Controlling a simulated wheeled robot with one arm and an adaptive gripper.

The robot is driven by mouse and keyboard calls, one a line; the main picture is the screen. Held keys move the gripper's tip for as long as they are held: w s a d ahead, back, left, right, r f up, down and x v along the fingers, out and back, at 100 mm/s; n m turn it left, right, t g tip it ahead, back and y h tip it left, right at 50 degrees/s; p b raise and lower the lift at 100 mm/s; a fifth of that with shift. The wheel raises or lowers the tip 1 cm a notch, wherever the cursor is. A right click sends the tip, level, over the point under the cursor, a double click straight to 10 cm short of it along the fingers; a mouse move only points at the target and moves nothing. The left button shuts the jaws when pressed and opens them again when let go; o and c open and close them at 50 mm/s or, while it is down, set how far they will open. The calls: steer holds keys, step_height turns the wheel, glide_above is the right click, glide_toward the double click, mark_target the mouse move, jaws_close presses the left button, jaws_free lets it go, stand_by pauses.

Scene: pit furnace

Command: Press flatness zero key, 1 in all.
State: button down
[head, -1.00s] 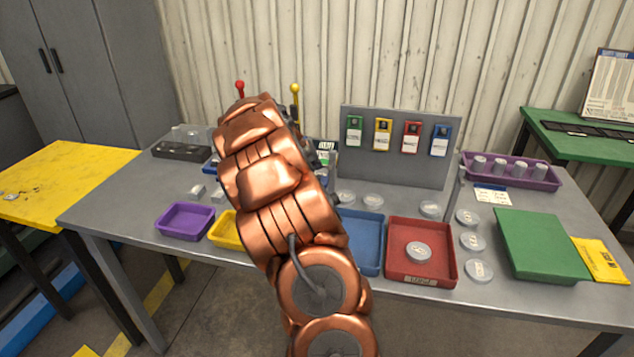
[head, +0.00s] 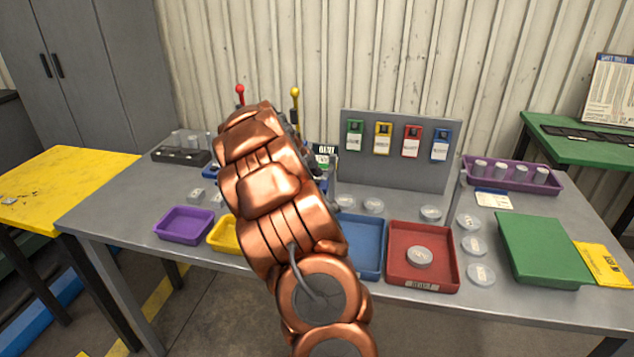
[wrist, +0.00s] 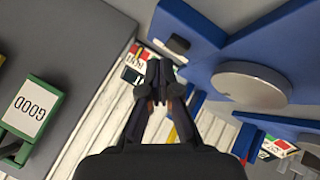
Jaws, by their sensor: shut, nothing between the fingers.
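My gripper (wrist: 160,70) is shut and empty, pointing toward a blue device (wrist: 192,28) in the wrist view. A dark block (wrist: 177,45), possibly a key, sits on the device's blue edge just beyond and right of the fingertips. I cannot read a label on it. A wide grey disc (wrist: 250,86) is on the blue device at the right. A small dark display (wrist: 133,73) shows left of the fingertips; a display also shows beside my arm in the head view (head: 322,151). In the head view my arm hides most of the device and the gripper.
A grey panel (head: 394,172) with several coloured tags stands at the back; its green tag (wrist: 30,108) is left in the wrist view. Red (head: 422,285), blue (head: 368,262) and purple (head: 183,225) trays line the front. Red and yellow knobbed levers (head: 240,90) rise behind my arm.

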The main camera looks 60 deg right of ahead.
steer(key=shift+f, duration=0.1)
stand_by(0.6)
steer(key=shift+f+b, duration=0.35)
steer(key=shift+b, duration=0.35)
steer(key=shift+f+b, duration=0.35)
steer(key=shift+b, duration=0.2)
stand_by(0.6)
steer(key=shift+r, duration=0.8)
steer(key=shift+r+p, duration=0.8)
steer(key=shift+r, duration=1.7)
